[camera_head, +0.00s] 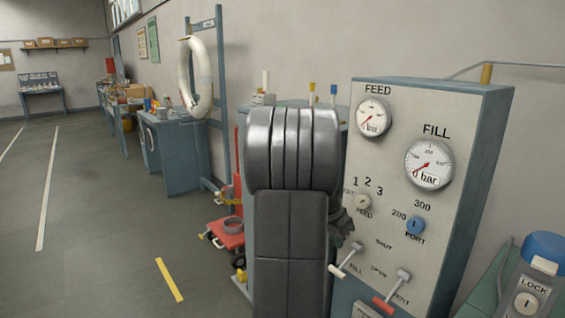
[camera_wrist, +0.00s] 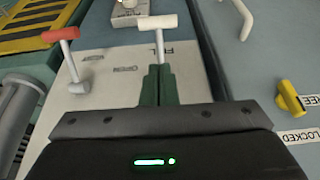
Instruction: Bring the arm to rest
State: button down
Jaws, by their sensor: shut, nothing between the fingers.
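My arm (camera_head: 292,200) stands folded in front of the panel in the head view and hides part of it. My gripper (camera_wrist: 157,75) has its two green fingers together and empty in the wrist view. Its tips overlap the lower stem of the white-handled FILL lever (camera_wrist: 157,22); I cannot tell whether they touch. In the head view the gripper (camera_head: 341,228) shows only partly, dark, at the right edge of my arm, just above the FILL lever (camera_head: 346,262). The red-handled VENT lever (camera_wrist: 60,34) is left of the fingers in the wrist view.
The grey panel (camera_head: 440,120) carries FEED (camera_head: 373,117) and FILL (camera_head: 430,164) gauges and a blue knob (camera_head: 416,226). Open floor (camera_head: 90,220) lies further left.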

jog(key=shift+w+d+r+g+y+p, duration=0.15)
jog(key=shift+d+r+g+y+p, duration=0.25)
jog(key=shift+p, duration=0.85)
jog(key=shift+a, duration=0.1)
